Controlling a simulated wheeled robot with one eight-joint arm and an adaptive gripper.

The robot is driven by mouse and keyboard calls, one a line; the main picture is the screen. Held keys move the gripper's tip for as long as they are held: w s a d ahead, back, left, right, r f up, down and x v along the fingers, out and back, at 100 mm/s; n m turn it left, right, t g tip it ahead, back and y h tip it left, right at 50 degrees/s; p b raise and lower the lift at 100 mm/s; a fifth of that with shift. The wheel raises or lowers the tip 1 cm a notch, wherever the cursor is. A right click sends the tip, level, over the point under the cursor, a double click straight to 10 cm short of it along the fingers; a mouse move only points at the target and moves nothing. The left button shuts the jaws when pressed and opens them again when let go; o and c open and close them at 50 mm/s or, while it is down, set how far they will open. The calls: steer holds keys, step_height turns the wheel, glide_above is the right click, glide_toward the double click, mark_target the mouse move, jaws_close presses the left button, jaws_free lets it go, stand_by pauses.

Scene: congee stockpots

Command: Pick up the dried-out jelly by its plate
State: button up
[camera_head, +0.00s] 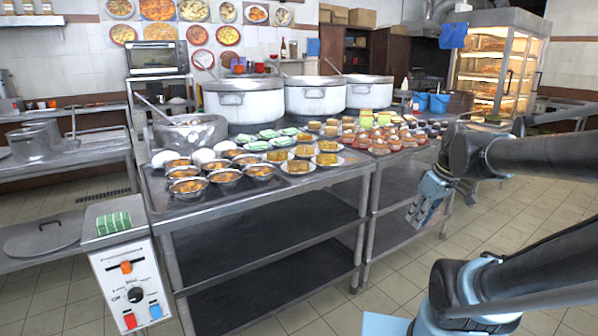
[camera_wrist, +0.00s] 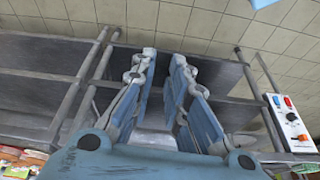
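Several small plates of food stand on the steel counter in the head view. Yellow-brown block-shaped pieces on white plates (camera_head: 298,166) are near the front middle. Green and yellow blocks (camera_head: 366,121) stand farther back, and reddish plates (camera_head: 380,146) are to the right. I cannot tell which one is the dried-out jelly. My gripper (camera_head: 416,214) hangs in front of the counter's right part, below the tabletop level, and apart from the plates. In the wrist view my gripper (camera_wrist: 164,62) is open, with nothing between its fingers.
Steel bowls (camera_head: 186,188) fill the counter's front left. Three large stockpots (camera_head: 317,97) stand at the back. A control box (camera_head: 132,285) with a green cloth (camera_head: 113,223) is at the left front. A lit display cabinet (camera_head: 500,65) stands back right.

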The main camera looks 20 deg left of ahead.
steer(key=w+a+r+n+y, duration=0.3)
steer(key=w+a+r+n, duration=0.4)
steer(key=w+a+n, duration=0.45)
steer(key=n+g+y, duration=0.1)
steer(key=n+y, duration=0.3)
steer(key=n, duration=0.5)
glide_toward(310, 176)
steer(key=shift+n, duration=0.35)
steer(key=x, duration=0.3)
steer(key=w+r+x, duration=0.1)
steer(key=x, duration=0.2)
steer(key=a+x, duration=0.1)
steer(key=x, duration=0.2)
steer(key=shift+w+r, duration=0.2)
steer(key=shift+c, duration=0.4)
jaws_close()
steer(key=shift+f, duration=0.1)
